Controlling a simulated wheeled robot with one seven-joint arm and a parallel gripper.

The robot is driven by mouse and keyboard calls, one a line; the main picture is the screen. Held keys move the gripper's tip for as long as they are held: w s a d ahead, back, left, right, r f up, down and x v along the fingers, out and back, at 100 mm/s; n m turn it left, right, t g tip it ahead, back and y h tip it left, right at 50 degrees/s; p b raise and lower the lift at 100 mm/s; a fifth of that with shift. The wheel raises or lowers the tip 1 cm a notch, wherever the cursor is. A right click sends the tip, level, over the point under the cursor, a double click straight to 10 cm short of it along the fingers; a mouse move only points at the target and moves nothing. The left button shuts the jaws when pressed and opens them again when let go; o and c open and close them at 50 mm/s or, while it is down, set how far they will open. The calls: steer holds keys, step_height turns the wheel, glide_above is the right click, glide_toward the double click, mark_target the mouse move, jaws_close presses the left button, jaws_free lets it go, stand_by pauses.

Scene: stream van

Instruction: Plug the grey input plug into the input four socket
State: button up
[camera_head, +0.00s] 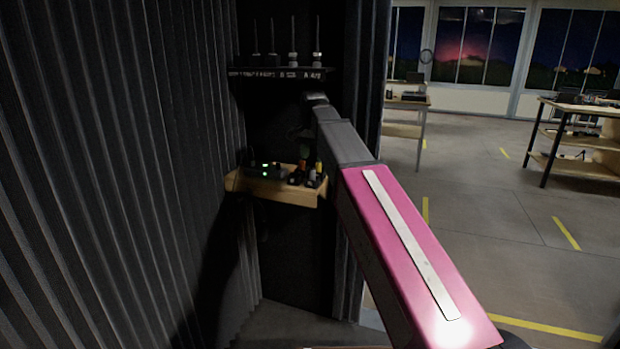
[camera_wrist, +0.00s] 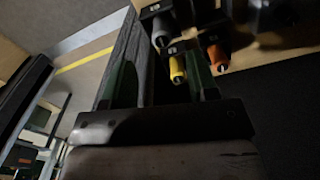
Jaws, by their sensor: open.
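In the wrist view, a grey plug (camera_wrist: 161,35) stands in a dark, labelled holder at the top. A yellow plug (camera_wrist: 177,69) and an orange plug (camera_wrist: 217,56) are to its right. My gripper (camera_wrist: 162,72) is open, with its two dark green fingers apart and pointing towards the plugs. The yellow plug shows beside the right finger; I cannot tell whether they touch. In the head view, a dark box (camera_head: 263,170) with green lights sits on a wooden shelf, left of the dim plug group (camera_head: 306,176). I cannot make out the input four socket.
The wooden shelf (camera_head: 290,195) is narrow and close to a ribbed dark wall (camera_head: 120,150) on the left. An upper black shelf (camera_head: 280,73) holds several upright thin items. Open floor (camera_head: 490,210) and workbenches lie to the right.

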mark_target(312, 169)
steer(key=shift+a+f, duration=0.2)
steer(key=shift+f, duration=2.95)
jaws_close()
